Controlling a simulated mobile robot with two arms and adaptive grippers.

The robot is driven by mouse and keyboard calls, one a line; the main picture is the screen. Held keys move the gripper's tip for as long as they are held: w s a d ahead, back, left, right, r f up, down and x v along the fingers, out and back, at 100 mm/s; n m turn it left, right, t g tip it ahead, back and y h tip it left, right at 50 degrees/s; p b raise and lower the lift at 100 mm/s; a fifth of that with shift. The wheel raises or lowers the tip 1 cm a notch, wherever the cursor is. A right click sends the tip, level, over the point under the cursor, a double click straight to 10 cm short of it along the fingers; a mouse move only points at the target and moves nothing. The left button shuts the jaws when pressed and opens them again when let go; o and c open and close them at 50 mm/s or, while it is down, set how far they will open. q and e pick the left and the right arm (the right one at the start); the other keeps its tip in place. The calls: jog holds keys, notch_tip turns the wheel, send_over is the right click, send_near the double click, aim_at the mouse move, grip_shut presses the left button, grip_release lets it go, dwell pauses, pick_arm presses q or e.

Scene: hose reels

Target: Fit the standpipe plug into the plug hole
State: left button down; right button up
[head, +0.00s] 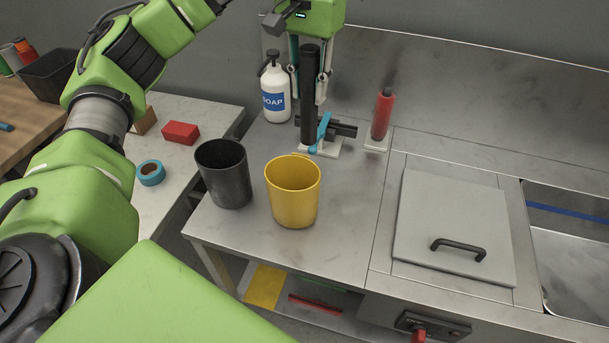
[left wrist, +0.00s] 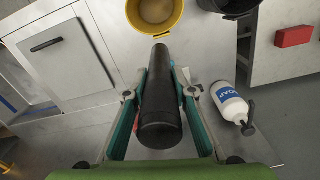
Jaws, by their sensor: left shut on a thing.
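The standpipe plug, a long black cylinder (head: 310,95), stands upright at the back of the steel counter in the head view. My left gripper (head: 309,90) comes down over it with teal fingers on either side and is shut on it. In the left wrist view the plug (left wrist: 160,115) lies between the fingers of the left gripper (left wrist: 160,88). I cannot tell whether its lower end touches the counter. No plug hole can be made out; the sink (head: 572,255) shows only partly at the right edge. My right gripper is not in view.
A black valve with a blue lever (head: 322,130) is close beside the plug. A soap bottle (head: 274,90) and red bottle (head: 382,115) flank it. A black bucket (head: 225,178) and yellow bucket (head: 293,195) stand in front. A grey lid with handle (head: 450,220) lies left of the sink.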

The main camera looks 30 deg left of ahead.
aim_at(306, 143)
pick_arm(q)
jog(key=f, duration=0.2)
jog(key=s+f, duration=0.1)
jog(key=f, duration=0.4)
jog(key=shift+s, duration=0.35)
jog(key=f, duration=0.1)
jog(key=f+p, duration=0.1)
jog(key=f, duration=0.3)
jog(key=shift+w+f, duration=0.15)
jog(key=shift+w, duration=0.2)
jog(key=shift+f, duration=0.5)
jog(key=shift+f+p, duration=0.4)
jog(key=shift+f, duration=1.65)
jog(key=c, duration=1.7)
grip_release()
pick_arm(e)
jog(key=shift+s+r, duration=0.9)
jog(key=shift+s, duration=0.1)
pick_arm(q)
jog(key=shift+r, duration=0.15)
